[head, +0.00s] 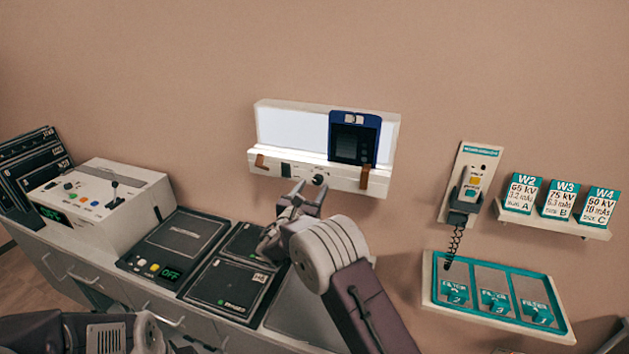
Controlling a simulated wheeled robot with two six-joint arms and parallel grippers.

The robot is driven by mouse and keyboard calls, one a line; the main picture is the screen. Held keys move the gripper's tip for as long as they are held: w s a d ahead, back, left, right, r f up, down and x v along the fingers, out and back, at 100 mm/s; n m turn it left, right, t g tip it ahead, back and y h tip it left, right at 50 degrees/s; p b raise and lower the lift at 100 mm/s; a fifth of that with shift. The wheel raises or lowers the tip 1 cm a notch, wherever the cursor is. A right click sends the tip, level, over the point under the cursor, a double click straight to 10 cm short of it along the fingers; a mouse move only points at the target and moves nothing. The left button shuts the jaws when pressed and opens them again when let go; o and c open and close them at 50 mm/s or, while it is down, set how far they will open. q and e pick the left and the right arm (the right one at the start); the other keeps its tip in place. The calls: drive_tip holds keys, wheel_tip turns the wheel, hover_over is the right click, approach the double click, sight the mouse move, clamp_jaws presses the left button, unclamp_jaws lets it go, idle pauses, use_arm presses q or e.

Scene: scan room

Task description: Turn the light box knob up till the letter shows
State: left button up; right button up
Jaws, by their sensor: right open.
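The light box (292,128) is mounted on the wall at the centre, with a pale, bright panel. A blue-framed dark film (355,138) is on its right part, and I cannot read a letter on it. The small dark round knob (318,180) is on the box's lower front ledge. My right gripper (309,189) is open, with its fingertips just below and beside the knob in the picture. I cannot tell whether they touch it. Only part of my left arm shows at the bottom left; its gripper is not in view.
A control console (98,205) and a flat unit reading OFF (172,248) stand on the counter at left, beside dark cassettes (228,288). At right are a wall handset (468,192), a shelf of cards (565,200) and a teal-edged filter tray (495,295).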

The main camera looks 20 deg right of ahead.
sight(318, 180)
drive_tip(key=shift+x, duration=1.3)
clamp_jaws()
drive_tip(key=shift+f, duration=0.1)
drive_tip(key=m+b, duration=0.5)
drive_tip(key=b, duration=0.4)
drive_tip(key=m+b, duration=0.5)
drive_tip(key=b, duration=0.5)
drive_tip(key=shift+f, duration=0.2)
drive_tip(key=shift+r+m+b, duration=0.25)
drive_tip(key=shift+m+b, duration=0.75)
drive_tip(key=shift+b, duration=0.35)
unclamp_jaws()
drive_tip(key=shift+s, duration=0.1)
